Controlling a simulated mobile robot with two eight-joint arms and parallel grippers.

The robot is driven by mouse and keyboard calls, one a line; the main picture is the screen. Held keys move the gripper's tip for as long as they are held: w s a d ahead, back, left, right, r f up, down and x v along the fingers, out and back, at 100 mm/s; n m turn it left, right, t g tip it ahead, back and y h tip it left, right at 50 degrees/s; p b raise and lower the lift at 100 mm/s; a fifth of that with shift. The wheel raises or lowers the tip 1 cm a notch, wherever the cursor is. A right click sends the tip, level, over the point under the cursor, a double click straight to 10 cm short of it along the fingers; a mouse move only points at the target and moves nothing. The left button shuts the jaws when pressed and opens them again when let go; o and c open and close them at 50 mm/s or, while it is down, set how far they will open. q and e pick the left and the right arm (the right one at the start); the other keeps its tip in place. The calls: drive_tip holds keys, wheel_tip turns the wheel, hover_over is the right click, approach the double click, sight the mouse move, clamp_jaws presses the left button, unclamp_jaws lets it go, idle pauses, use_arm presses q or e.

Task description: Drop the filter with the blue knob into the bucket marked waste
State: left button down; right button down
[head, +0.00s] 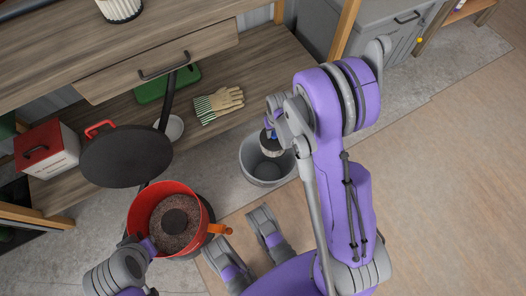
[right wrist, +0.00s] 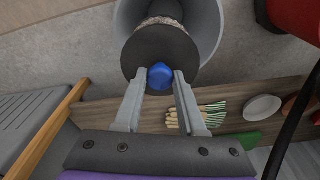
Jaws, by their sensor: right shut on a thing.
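The filter is a dark round disc with a pale speckled body under it, and its blue knob (right wrist: 160,77) sits between the fingertips of my right gripper (right wrist: 160,84). In the head view the filter (head: 271,146) hangs below my right gripper (head: 273,128), over the grey bucket (head: 246,160). The bucket also shows behind the filter in the right wrist view (right wrist: 208,22). No waste marking is readable on it. My left arm's end (head: 120,268) is low at the left, close to the red pot (head: 139,214); its fingers cannot be made out.
The red pot holds dark brown grains, with a dark disc on top and an orange handle at its right. A large black lid-like disc (head: 126,156) stands above it. Striped gloves (head: 218,104) lie on the wooden shelf (head: 240,75). A red-and-white box (head: 46,148) stands left.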

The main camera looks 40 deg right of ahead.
sight(274, 139)
drive_tip(key=shift+f+b, duration=2)
drive_tip(key=shift+f, duration=0.8)
drive_tip(key=shift+c, duration=2)
unclamp_jaws()
drive_tip(key=shift+r, duration=0.15)
drive_tip(key=r+p, duration=0.1)
drive_tip(key=r, duration=0.2)
drive_tip(key=r+p, duration=0.1)
drive_tip(key=r, duration=0.2)
drive_tip(key=s+r+p, duration=0.1)
drive_tip(key=r, duration=0.3)
drive_tip(key=shift+s+a+r+p, duration=0.1)
drive_tip(key=shift+a+p, duration=0.1)
drive_tip(key=shift+p, duration=0.2)
drive_tip(key=shift+r, duration=0.15)
